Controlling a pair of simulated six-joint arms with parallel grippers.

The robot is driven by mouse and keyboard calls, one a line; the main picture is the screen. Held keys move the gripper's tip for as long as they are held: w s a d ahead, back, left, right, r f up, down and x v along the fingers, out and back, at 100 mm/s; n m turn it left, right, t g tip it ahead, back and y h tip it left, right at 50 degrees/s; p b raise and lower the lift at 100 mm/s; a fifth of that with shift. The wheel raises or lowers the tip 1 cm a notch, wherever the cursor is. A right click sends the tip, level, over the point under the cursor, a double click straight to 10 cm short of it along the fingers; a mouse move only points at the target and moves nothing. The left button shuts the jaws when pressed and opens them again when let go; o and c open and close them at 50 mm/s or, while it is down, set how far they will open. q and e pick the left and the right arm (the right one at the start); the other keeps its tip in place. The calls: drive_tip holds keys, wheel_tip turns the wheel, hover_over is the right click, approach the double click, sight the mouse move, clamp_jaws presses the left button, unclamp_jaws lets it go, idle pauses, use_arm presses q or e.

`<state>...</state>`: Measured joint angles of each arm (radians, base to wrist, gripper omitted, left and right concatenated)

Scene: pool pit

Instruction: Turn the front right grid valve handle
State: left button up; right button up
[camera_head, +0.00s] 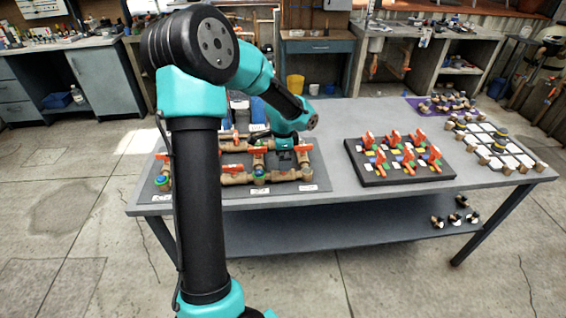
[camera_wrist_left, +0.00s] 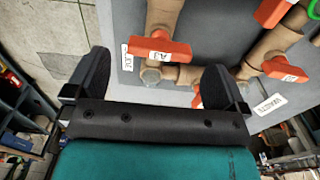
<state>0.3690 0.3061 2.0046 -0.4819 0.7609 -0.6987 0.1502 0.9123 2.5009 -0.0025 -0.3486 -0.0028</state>
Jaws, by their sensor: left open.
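A brass pipe grid (camera_head: 285,175) with several orange valve handles lies on a dark board at the left of the table. My left gripper (camera_head: 285,156) is over the grid's right part and hides some of it. An orange handle (camera_head: 303,148) shows just right of it. In the left wrist view, my left gripper (camera_wrist_left: 158,66) is open, its black fingers apart and empty. An orange handle (camera_wrist_left: 160,50) lies in line with the gap between them, apparently just beyond the fingertips. I cannot tell whether it is the front right one. My right gripper is not in view.
More orange handles (camera_wrist_left: 285,70) lie to the right in the left wrist view. A black tray (camera_head: 385,178) with several orange-handled valves stands to the right on the grey table (camera_head: 330,182). Small brass fittings lie at the table's far right.

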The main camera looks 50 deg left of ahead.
use_arm(q)
drive_tip(key=shift+f, duration=1.6)
drive_tip(key=c, duration=0.9)
